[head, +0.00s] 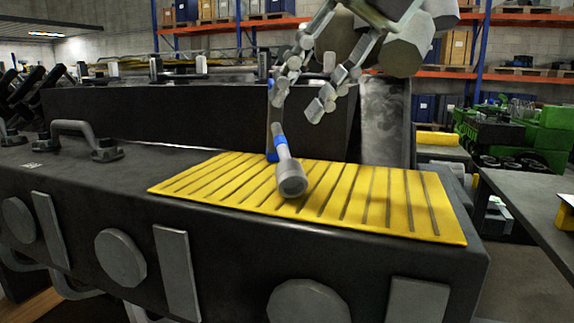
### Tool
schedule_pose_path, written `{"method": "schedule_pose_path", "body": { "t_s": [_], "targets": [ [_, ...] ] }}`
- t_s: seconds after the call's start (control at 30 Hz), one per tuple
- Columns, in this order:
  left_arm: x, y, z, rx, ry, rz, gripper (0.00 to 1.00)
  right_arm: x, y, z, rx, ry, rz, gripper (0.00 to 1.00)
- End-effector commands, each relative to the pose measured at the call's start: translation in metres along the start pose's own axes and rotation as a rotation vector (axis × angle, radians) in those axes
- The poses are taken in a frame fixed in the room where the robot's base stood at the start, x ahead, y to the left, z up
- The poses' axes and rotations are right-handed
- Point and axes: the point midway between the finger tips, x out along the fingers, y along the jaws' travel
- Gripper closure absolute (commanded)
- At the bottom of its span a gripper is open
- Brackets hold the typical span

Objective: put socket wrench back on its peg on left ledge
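The socket wrench (289,178) has a grey socket end and a blue section. It is at the yellow ribbed mat (400,205), with its socket end toward me over the mat. A dark upright bar with a blue edge stands behind it; I cannot tell if it is part of the wrench. My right gripper (300,99) is above and behind the wrench, fingers pointing down and spread apart, with nothing visible between them. The left fingertip overlaps the upright bar's top in the picture; contact is unclear. My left gripper is out of view. I cannot identify the wrench's peg for sure.
The mat lies on a dark engine block (90,190). A grey handle (85,138) stands on its left part. A long raised dark block (200,113) runs behind, with several short posts above it. A dark table (530,205) is at right, beyond a gap.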

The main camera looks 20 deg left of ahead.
Motion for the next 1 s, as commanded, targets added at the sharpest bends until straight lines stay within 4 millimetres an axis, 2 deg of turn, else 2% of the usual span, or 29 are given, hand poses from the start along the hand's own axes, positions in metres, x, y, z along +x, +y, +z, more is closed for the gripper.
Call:
{"method": "schedule_pose_path", "body": {
  "t_s": [0.03, 0.13, 0.47, 0.7, 0.97, 1.0],
  "targets": [
    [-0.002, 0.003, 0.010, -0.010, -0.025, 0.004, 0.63, 0.003, -0.003, -0.002, 0.024, 0.006, -0.052, 0.65],
    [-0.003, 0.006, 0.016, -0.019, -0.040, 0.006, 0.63, 0.011, -0.009, -0.003, 0.056, 0.013, -0.098, 0.65],
    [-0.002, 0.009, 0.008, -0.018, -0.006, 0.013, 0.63, 0.043, -0.013, -0.002, 0.058, 0.014, -0.094, 0.65],
    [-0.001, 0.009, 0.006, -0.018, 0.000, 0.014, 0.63, 0.078, -0.019, 0.000, 0.057, 0.014, -0.094, 0.65],
    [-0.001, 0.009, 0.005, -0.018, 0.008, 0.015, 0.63, 0.084, -0.019, 0.001, 0.057, 0.011, -0.092, 0.65],
    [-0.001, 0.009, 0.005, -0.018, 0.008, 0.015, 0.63, 0.084, -0.019, 0.001, 0.057, 0.011, -0.092, 0.68]
  ]
}}
